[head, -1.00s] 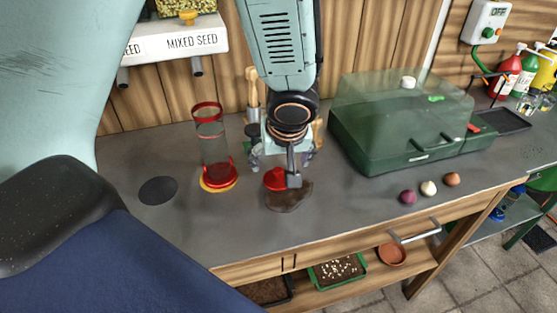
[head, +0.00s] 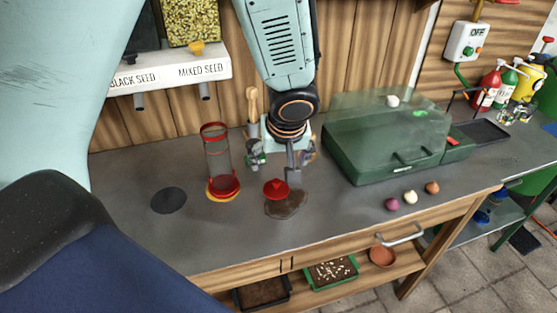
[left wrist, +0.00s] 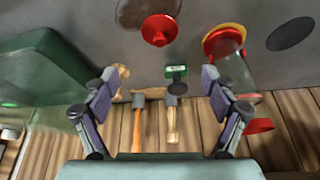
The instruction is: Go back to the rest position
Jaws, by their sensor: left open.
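My left gripper (head: 281,158) hangs over the back of the grey workbench (head: 225,240), with its arm coming down from the top of the head view. Its two fingers are spread wide with nothing between them; the left wrist view shows this gripper (left wrist: 161,84) open too. In the head view it is behind a red cone-shaped piece (head: 276,189) that sits on a brown patch (head: 287,206). The gripper appears apart from the red piece. My right gripper is not in view.
A clear tube with red rims (head: 218,160) stands left of the gripper. A green box with a clear lid (head: 385,145) stands to the right. Two hammers (left wrist: 137,125) (left wrist: 172,122) show near the wooden wall. Small balls (head: 410,197) lie near the front edge. The front-left bench top is clear.

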